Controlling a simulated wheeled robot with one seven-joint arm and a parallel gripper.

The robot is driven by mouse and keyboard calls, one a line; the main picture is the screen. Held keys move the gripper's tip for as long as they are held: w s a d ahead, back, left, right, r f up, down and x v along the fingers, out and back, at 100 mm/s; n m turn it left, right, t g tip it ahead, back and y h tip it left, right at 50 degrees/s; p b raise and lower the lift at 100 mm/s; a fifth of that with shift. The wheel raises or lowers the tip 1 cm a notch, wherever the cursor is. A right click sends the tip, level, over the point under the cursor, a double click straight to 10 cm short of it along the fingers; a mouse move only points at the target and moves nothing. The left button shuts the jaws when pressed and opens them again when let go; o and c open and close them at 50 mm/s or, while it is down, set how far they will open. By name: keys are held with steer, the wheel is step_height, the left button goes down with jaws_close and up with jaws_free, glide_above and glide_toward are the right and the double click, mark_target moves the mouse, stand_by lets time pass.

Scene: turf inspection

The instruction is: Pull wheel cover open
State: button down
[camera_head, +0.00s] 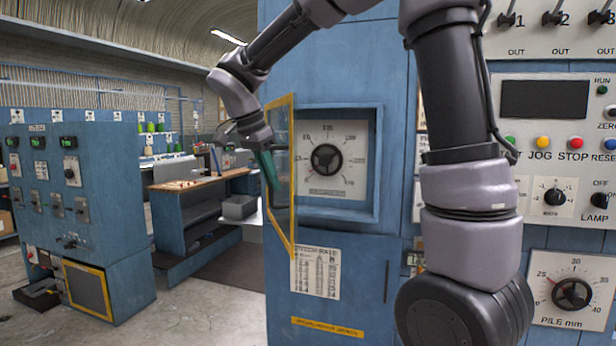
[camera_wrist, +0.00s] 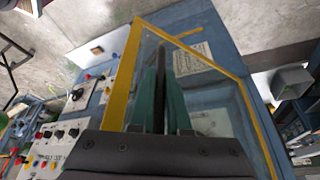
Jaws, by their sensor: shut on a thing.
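The wheel cover (camera_head: 292,190) is a clear panel in a yellow frame. It stands swung out from the blue cabinet, at the left of a square recess. The black handwheel (camera_head: 326,159) sits uncovered in that recess on a white scale plate. My gripper (camera_head: 272,172) is at the cover's left, outer side, with green fingers shut on the cover's handle. In the wrist view, the fingers (camera_wrist: 160,100) close around a dark upright bar, the handle (camera_wrist: 160,92), and the yellow frame (camera_wrist: 122,80) surrounds them. The exact grip contact is partly hidden in the head view.
The cabinet's right side carries switches, buttons and a pile dial (camera_head: 571,294). A printed chart (camera_head: 315,272) is below the recess. A blue control console (camera_head: 85,200) and workbench (camera_head: 195,183) stand at left, with open floor between them and the cabinet.

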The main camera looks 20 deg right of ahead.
steer(key=w+a+m+g, duration=0.1)
steer(key=w+a+m, duration=0.2)
steer(key=a, duration=0.5)
steer(key=w+a+m+g, duration=0.1)
steer(key=w+a+m, duration=0.1)
steer(key=a, duration=0.6)
steer(key=shift+w+m+h, duration=0.3)
steer(key=shift+w+m, duration=0.1)
steer(key=shift+w, duration=0.15)
steer(key=shift+f, duration=0.1)
steer(key=c, duration=0.9)
jaws_free()
steer(key=shift+d, duration=0.1)
steer(key=v, duration=1)
steer(key=shift+w+r, duration=0.15)
steer(key=shift+r, duration=0.25)
